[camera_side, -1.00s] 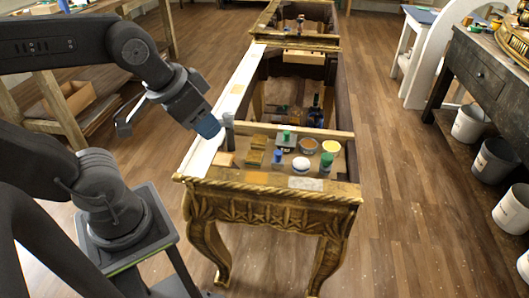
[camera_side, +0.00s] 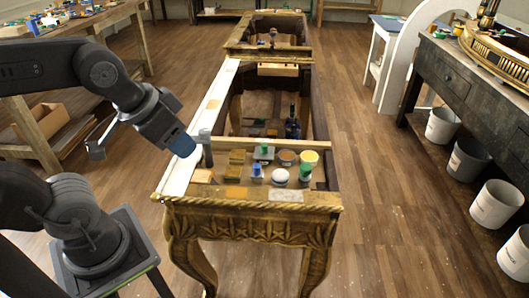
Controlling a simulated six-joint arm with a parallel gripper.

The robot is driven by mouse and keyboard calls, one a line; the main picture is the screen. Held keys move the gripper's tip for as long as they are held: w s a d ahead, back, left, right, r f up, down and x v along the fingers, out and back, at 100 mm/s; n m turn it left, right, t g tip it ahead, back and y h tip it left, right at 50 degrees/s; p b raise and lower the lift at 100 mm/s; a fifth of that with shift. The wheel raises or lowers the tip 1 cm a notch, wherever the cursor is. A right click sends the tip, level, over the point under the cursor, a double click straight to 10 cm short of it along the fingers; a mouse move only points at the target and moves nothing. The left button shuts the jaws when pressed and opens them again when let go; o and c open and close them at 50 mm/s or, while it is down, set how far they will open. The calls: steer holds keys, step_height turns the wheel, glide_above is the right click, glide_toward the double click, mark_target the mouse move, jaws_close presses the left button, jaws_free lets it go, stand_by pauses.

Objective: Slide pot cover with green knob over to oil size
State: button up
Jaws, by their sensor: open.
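The pot cover with the green knob (camera_side: 263,151) looks like a grey, squarish lid lying flat among small pots on the near end of the gilt console (camera_side: 252,232). No label is legible, so I cannot tell which holds the oil size. My gripper (camera_side: 188,149), blue at its end, is open over the console's white left rail, left of the cover and apart from it. Its fingertips are hard to make out.
A grey upright cylinder (camera_side: 206,148) stands beside my gripper. Gold blocks (camera_side: 235,164) lie between it and the cover. A blue-topped pot (camera_side: 257,172), a white round thing (camera_side: 279,175) and a green-topped pot (camera_side: 305,173) stand in front. The console is open behind the crossbar.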

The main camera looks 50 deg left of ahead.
steer(key=shift+o, duration=0.3)
steer(key=shift+o, duration=0.4)
steer(key=shift+w+r, duration=0.15)
steer(key=g, duration=0.6)
glide_above(264, 145)
step_height(264, 145, down, 13)
step_height(264, 145, down, 13)
steer(key=shift+w+f, duration=0.1)
steer(key=shift+f, duration=0.05)
